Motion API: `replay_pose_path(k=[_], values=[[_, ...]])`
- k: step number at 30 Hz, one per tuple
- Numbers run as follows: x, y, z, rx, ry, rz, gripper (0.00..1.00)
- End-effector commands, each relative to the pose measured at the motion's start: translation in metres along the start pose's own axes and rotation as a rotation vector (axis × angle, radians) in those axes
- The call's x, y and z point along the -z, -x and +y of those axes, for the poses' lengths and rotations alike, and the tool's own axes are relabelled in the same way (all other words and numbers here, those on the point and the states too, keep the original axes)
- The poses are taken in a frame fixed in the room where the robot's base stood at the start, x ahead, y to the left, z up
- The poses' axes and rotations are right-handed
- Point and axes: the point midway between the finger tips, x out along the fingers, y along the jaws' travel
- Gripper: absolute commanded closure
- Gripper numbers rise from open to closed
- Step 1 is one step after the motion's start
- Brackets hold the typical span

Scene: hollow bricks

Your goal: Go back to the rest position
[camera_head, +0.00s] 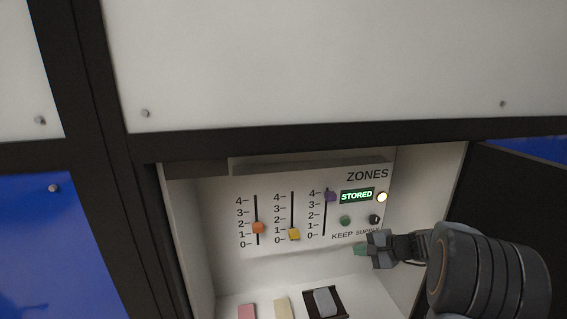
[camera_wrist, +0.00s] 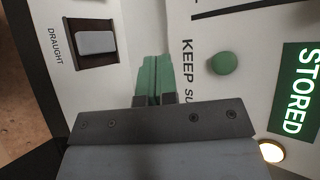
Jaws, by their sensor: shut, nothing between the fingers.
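My gripper (camera_head: 361,249) is in front of the lower right part of the ZONES panel (camera_head: 270,190), just below the KEEP and SUPPLY labels. Its green fingers are closed together and empty, as the wrist view (camera_wrist: 154,75) also shows. The panel has an orange slider (camera_head: 258,228) a little above 1, a yellow slider (camera_head: 294,234) near 0 and a purple slider (camera_head: 330,196) near 4. A green display (camera_head: 357,196) reads STORED. A round lamp (camera_head: 382,197) beside it is lit. A green KEEP button (camera_wrist: 223,62) and a dark SUPPLY knob (camera_head: 375,219) sit below the display.
The panel sits inside a white-walled recess with a dark frame (camera_head: 300,143). An open dark door (camera_head: 510,190) stands at the right. On the lower surface are a pink block (camera_head: 247,312), a cream block (camera_head: 282,308) and a grey DRAUGHT rocker (camera_head: 324,301) in a dark surround.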

Motion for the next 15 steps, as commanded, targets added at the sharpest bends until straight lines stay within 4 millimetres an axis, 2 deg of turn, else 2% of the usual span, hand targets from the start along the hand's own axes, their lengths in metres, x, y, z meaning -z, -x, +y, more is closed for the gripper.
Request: replay_pose_path(k=[1, 3, 6, 9, 15], values=[[-0.005, -0.001, 0.02, -0.082, 0.0, -0.002, 1.0], [-0.024, 0.003, 0.043, -0.226, 0.045, -0.004, 1.0], [-0.066, 0.013, 0.064, -0.46, 0.197, -0.012, 1.0], [-0.107, 0.03, 0.077, -0.674, 0.413, -0.006, 1.0], [-0.16, 0.059, 0.079, -0.906, 0.837, 0.036, 1.0]])
